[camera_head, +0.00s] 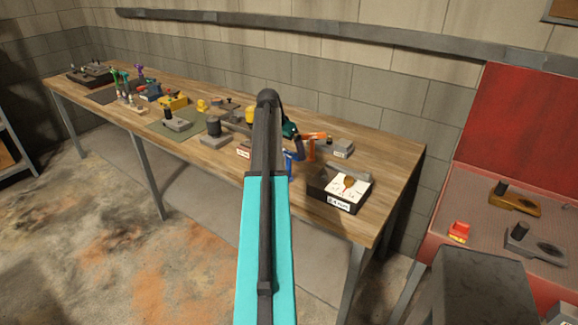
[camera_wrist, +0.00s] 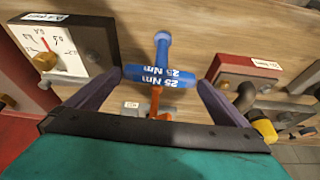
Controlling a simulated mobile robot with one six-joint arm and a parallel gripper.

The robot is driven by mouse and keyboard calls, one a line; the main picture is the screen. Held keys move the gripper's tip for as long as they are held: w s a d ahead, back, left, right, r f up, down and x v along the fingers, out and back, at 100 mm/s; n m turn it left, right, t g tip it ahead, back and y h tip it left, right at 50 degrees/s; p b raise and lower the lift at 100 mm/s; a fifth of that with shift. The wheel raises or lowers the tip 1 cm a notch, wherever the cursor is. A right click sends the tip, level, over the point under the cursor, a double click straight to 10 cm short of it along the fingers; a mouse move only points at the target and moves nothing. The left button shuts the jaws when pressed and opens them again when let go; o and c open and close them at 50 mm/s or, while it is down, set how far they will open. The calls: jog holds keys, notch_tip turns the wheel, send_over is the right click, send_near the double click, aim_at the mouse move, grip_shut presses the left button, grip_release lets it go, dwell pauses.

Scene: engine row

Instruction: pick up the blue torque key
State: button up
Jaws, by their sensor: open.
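The blue torque key (camera_wrist: 150,76), a T-shaped tool marked "25 Nm", shows in the wrist view with its crossbar between my two fingers. Its shaft reaches up the picture. My gripper (camera_wrist: 159,80) is open, one dark finger off each end of the crossbar, with nothing held. Whether the fingers are level with the key in height, I cannot tell. In the head view the blue key (camera_head: 294,156) shows just right of my arm, which hides part of that area. An orange key (camera_wrist: 155,101) is close behind the blue one; it also shows in the head view (camera_head: 311,150).
A black box with a dial (camera_head: 341,190) is right of the keys on the wooden bench (camera_head: 385,180). A red block labelled "25 Nm" (camera_wrist: 238,72) with a pipe is right in the wrist view. Several tools crowd the bench's left. A red cabinet (camera_head: 520,135) stands right.

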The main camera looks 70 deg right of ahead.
jog(key=shift+p+x, duration=0.45)
jog(key=shift+x, duration=1)
jog(key=shift+r, duration=0.1)
jog(key=c, duration=0.8)
jog(key=shift+r, duration=0.2)
jog(key=shift+c, duration=0.2)
jog(key=shift+r+b, duration=1.15)
jog(key=shift+r, duration=0.4)
jog(key=s+a+b, duration=0.2)
jog(key=a, duration=0.5)
jog(key=s+a+r+b, duration=0.1)
jog(key=s+a+b, duration=0.1)
jog(key=a, duration=0.6)
jog(key=shift+a+r+b, duration=0.2)
jog(key=shift+r+b, duration=0.05)
jog(key=shift+b, duration=0.1)
jog(key=shift+s, duration=0.15)
